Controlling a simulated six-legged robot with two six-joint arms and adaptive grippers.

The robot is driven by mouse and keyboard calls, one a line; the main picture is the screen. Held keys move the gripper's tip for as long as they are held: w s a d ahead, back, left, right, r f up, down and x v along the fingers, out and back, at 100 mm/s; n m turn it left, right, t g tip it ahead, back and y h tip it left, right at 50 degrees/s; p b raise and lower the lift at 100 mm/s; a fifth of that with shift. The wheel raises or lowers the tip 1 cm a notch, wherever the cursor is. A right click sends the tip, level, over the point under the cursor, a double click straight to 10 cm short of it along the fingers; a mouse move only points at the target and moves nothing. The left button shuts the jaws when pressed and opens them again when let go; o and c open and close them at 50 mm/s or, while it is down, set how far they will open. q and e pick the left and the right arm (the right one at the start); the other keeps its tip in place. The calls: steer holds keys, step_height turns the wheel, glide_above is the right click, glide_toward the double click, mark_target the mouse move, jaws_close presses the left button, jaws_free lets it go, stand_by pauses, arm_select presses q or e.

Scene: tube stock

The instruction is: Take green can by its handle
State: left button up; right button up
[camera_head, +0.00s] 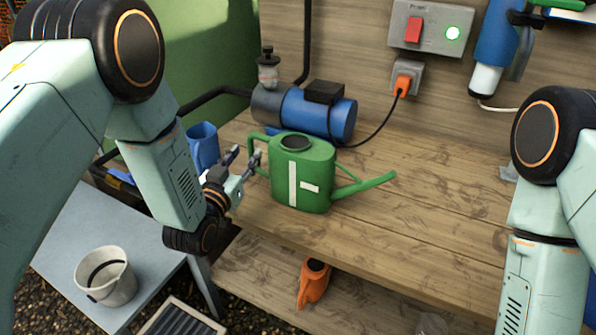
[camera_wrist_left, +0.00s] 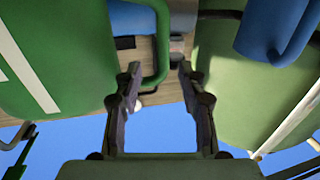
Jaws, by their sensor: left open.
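The green can (camera_head: 321,168) is a watering can with white stripes, upright on the wooden bench, its spout to the right. Its looped handle (camera_head: 251,143) is on the left side, facing my left gripper. My left gripper (camera_head: 244,160) is open and empty beside the handle. In the left wrist view the can's body (camera_wrist_left: 60,60) fills the left side. The handle (camera_wrist_left: 163,45) lies ahead, roughly between the two open fingertips (camera_wrist_left: 160,69); whether they touch it I cannot tell. My right arm is at the right edge of the head view, its gripper out of frame.
A blue pump (camera_head: 316,113) stands behind the can. A blue jug (camera_head: 203,146) is to the left, behind my left arm. An orange can (camera_head: 314,283) sits on the lower shelf. A white bucket (camera_head: 106,276) stands on a grey table.

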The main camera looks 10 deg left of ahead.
mark_target(249, 146)
arm_select(q)
steer(key=w, duration=0.4)
steer(key=shift+w+d+f+b, duration=0.15)
steer(key=shift+w+d+b, duration=0.05)
steer(key=shift+d+b, duration=0.1)
steer(key=shift+w+a, duration=0.15)
steer(key=shift+w, duration=0.25)
steer(key=shift+s, duration=0.1)
steer(key=shift+c, duration=0.5)
steer(key=c, duration=0.4)
jaws_close()
